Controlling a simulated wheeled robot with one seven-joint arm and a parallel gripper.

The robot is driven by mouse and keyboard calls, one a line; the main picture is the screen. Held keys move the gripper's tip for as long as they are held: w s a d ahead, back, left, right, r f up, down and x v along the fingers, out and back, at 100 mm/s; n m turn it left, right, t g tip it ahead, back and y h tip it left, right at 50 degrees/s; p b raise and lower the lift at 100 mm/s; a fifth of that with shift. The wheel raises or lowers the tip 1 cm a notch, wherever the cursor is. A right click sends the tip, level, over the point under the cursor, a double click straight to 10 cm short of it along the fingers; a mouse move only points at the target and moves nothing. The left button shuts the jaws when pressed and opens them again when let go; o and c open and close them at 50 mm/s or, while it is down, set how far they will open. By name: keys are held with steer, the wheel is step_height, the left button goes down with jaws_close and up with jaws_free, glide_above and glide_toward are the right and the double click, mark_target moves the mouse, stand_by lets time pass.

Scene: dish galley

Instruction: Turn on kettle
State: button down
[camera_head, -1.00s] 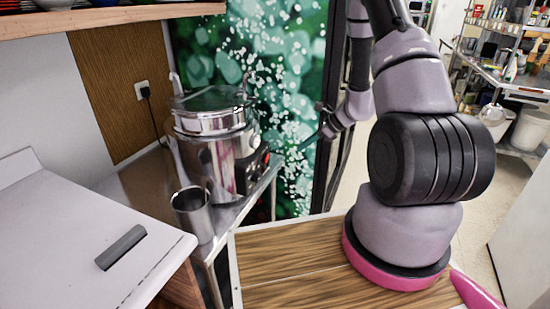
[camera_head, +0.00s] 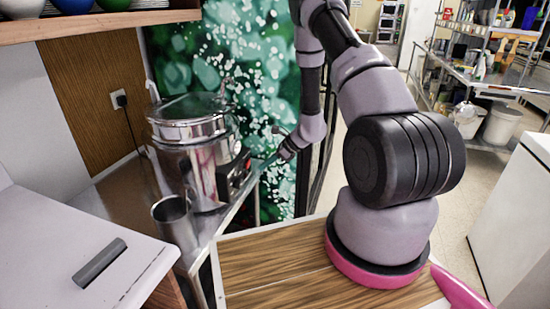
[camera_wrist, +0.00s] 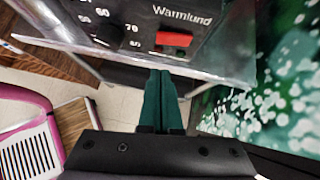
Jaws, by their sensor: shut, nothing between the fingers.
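The kettle (camera_head: 190,140) is a large shiny steel pot with a lid and a dark control panel (camera_head: 234,174) on its right side, standing on a steel counter. In the wrist view its panel reads "Warmlund" and carries a red switch (camera_wrist: 174,39) and a dial (camera_wrist: 101,41) with temperature numbers. My gripper (camera_head: 264,164) is beside the panel, to its right in the head view. In the wrist view my gripper (camera_wrist: 161,76) shows two teal fingers closed together, empty, tips just below the red switch. I cannot tell whether they touch the panel.
A steel cup (camera_head: 174,222) stands on the counter in front of the kettle. A white worktop (camera_head: 60,245) with a grey bar handle (camera_head: 99,263) is at lower left. A socket (camera_head: 118,99) with a black cable is on the wall. A green patterned panel (camera_head: 265,60) stands behind.

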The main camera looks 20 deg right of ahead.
mark_target(248, 167)
steer(key=shift+w+a+r, duration=0.1)
steer(key=shift+w+a, duration=0.35)
steer(key=shift+a, duration=0.4)
steer(key=shift+w+a, duration=0.45)
steer(key=shift+a, duration=0.35)
steer(key=shift+a, duration=0.35)
steer(key=shift+w+d, duration=0.15)
steer(key=shift+w, duration=0.05)
steer(key=shift+w+d, duration=0.4)
steer(key=shift+d, duration=0.2)
